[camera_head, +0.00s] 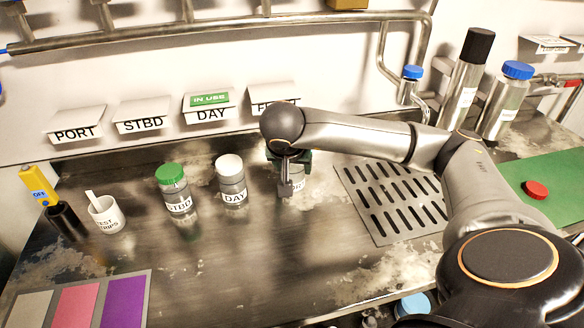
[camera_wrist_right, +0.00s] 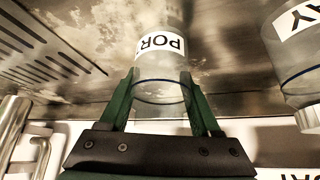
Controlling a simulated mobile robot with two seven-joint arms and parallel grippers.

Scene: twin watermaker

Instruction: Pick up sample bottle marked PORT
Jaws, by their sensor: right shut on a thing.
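The clear sample bottle marked PORT (camera_wrist_right: 160,47) is between the green fingers of my right gripper (camera_wrist_right: 160,80) in the wrist view. The fingers are shut on its two sides. In the head view my right gripper (camera_head: 288,163) hides most of that bottle (camera_head: 298,183), and only part of its body and label shows beside the fingers. I cannot tell whether its base touches the counter. The DAY bottle (camera_head: 231,181) with a white cap and the STBD bottle (camera_head: 174,189) with a green cap stand upright to its left. My left gripper is not in view.
A white test strips cup (camera_head: 106,216) and a yellow meter (camera_head: 38,185) stand at the left. A slotted drain (camera_head: 392,203) lies right of the gripper. Wall signs (camera_head: 75,125) and pipes are behind.

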